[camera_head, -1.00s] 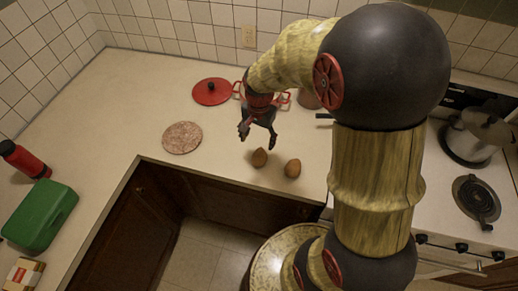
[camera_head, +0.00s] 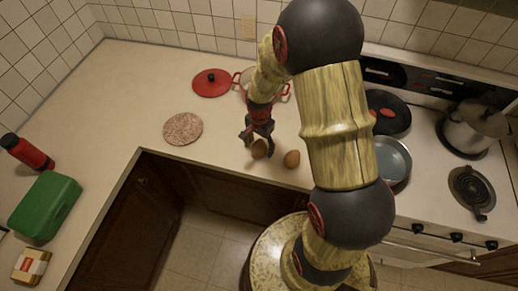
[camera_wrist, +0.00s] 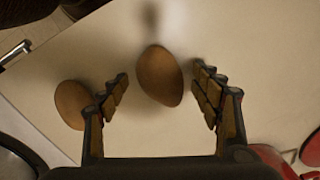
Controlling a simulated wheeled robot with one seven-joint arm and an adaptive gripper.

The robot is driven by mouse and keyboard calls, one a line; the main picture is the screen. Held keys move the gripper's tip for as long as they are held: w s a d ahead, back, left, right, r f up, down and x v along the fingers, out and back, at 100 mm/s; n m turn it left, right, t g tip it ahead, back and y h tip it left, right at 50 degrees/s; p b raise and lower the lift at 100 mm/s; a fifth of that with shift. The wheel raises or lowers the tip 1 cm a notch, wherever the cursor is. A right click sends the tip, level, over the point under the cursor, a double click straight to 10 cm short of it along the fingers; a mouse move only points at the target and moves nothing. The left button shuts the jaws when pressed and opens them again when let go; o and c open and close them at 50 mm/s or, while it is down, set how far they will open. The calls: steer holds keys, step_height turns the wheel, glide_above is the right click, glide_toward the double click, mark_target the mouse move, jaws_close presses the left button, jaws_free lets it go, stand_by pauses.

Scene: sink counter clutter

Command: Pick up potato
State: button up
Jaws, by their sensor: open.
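Two brown potatoes lie on the counter near its front edge. The left potato (camera_head: 259,149) is right at my gripper (camera_head: 257,134), partly hidden by the fingers. In the wrist view this potato (camera_wrist: 159,76) shows between the open fingers of my gripper (camera_wrist: 160,92), toward the far side of the gap, with space on both sides. The other potato (camera_head: 291,159) lies just to the right; it also shows in the wrist view (camera_wrist: 73,104), outside the left finger. My gripper is open and holds nothing.
A red pot (camera_head: 243,82) stands behind my gripper, partly hidden by the arm. A red lid (camera_head: 211,83) and a round speckled board (camera_head: 183,129) lie to the left. A pan (camera_head: 392,160) sits on the stove at right.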

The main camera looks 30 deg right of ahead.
steer(key=shift+f, duration=0.15)
steer(key=shift+c, duration=1.1)
steer(key=c, duration=1.1)
steer(key=shift+c, duration=0.2)
